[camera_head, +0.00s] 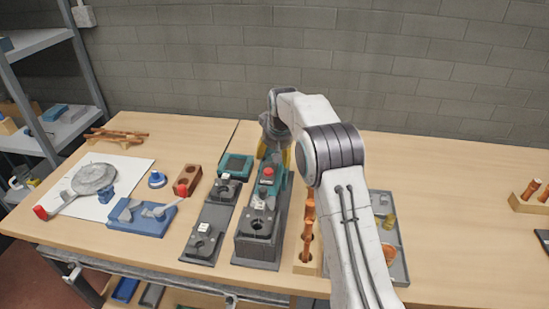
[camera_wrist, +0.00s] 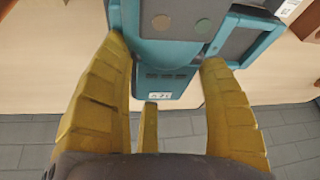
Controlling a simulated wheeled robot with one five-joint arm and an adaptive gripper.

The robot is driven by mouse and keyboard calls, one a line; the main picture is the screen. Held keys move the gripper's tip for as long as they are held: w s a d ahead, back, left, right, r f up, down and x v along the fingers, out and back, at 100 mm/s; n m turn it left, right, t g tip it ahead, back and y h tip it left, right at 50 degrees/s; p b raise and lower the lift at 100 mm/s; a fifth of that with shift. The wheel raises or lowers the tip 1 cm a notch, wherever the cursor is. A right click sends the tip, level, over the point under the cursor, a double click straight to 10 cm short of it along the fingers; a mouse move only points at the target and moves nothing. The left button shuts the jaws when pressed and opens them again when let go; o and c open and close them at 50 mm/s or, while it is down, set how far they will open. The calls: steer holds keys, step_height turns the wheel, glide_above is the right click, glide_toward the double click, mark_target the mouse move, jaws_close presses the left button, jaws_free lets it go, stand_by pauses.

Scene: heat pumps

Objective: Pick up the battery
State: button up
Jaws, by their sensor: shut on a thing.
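My gripper (camera_head: 275,153) reaches down at the back of the dark grey fixture in the middle of the table. In the wrist view its yellow fingers (camera_wrist: 166,58) stand on either side of a teal and grey block, which I take as the battery (camera_wrist: 168,85). The exact finger contact is hard to see. In the head view the battery is mostly hidden by the fixture and gripper.
The grey fixture (camera_head: 257,248) with a red button stands in front of my gripper. A teal device with a dark screen (camera_head: 236,166) is close to its left. A grey tray (camera_head: 400,269) and a wooden peg holder (camera_head: 307,268) lie right. The table's right middle is clear.

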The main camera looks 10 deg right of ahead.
steer(key=shift+r, duration=0.15)
step_height(320, 180, up, 16)
steer(key=p, duration=0.5)
steer(key=shift+r+p, duration=0.6)
steer(key=shift+r, duration=0.3)
